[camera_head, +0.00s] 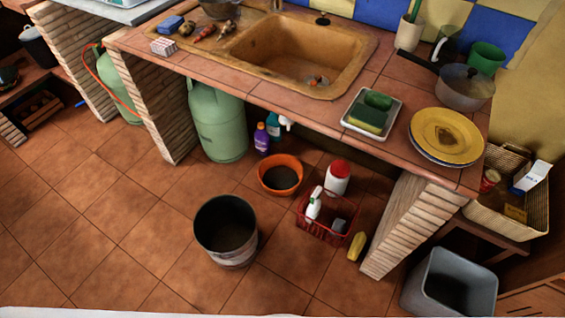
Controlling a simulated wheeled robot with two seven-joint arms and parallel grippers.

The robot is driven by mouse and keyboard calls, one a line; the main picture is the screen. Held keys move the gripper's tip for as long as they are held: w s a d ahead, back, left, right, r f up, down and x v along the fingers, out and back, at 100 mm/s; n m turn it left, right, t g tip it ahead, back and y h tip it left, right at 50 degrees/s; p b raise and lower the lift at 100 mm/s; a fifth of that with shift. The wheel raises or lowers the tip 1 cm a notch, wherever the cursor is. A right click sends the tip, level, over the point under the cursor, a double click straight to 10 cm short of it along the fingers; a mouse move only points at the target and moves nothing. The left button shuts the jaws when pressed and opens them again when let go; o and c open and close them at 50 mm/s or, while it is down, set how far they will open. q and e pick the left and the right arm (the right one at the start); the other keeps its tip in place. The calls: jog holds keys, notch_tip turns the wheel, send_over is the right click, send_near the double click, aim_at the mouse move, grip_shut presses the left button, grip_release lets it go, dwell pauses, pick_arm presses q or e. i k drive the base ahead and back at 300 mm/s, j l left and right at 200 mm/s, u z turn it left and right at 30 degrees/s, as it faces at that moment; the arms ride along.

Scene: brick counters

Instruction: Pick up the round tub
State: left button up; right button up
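Several round vessels could match the tub. An orange round tub (265,184) with a dark inside stands on the floor under the counter, in front of the bottles. To its right is a white round container with a red lid (337,184), partly behind a red basket (326,233). A larger dark grey round bucket (232,256) stands on the floor nearer to me. Neither of my grippers is in view.
A brick counter (290,110) with a sink (298,67) overhangs these things. A green gas cylinder (217,125) and bottles (262,139) stand beneath. A yellow object (356,246) lies near the right brick pillar (408,225). The tiled floor at left is clear.

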aim_at(281, 175)
jog(key=i+l+u, duration=0.1)
jog(key=i+u, duration=0.25)
jog(key=i+l+u, duration=0.25)
jog(key=i+u, duration=0.15)
jog(key=i, duration=0.05)
